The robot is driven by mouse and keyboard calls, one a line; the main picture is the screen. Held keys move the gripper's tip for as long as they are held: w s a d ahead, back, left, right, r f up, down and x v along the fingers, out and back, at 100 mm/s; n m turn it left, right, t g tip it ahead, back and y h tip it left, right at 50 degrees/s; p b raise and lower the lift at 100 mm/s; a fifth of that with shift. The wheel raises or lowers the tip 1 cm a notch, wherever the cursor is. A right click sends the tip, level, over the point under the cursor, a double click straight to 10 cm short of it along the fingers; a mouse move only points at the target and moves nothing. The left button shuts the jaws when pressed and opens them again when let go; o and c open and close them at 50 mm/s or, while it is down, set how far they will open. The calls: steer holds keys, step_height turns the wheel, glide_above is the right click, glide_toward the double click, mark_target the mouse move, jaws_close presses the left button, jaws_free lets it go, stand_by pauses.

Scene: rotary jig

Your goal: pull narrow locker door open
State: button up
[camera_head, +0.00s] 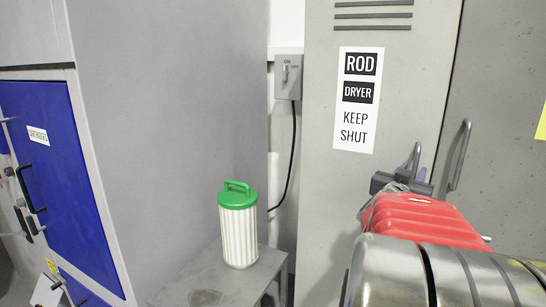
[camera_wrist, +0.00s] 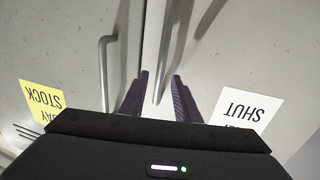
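The grey locker door labelled ROD DRYER, KEEP SHUT (camera_head: 375,190) stands shut at the right of the head view. In the wrist view the picture is upside down, and this door (camera_wrist: 260,55) is on the right of the seam. My gripper (camera_head: 412,165) is in front of its right edge. In the wrist view my gripper (camera_wrist: 160,78) has its two dark fingers apart. A slim pale upright bar, seemingly this door's handle (camera_wrist: 164,45), runs between the fingers. I see no clear contact. My arm hides the door's lower part in the head view.
The neighbouring grey door with a yellow label has its own bar handle (camera_head: 459,155), close to my gripper. A white canister with green lid (camera_head: 239,230) stands on a low grey table (camera_head: 190,285). A switch box (camera_head: 288,77) and a blue-doored cabinet (camera_head: 60,170) are left.

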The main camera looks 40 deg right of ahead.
mark_target(414, 169)
steer(key=shift+x, duration=1.8)
steer(key=shift+c, duration=0.6)
jaws_close()
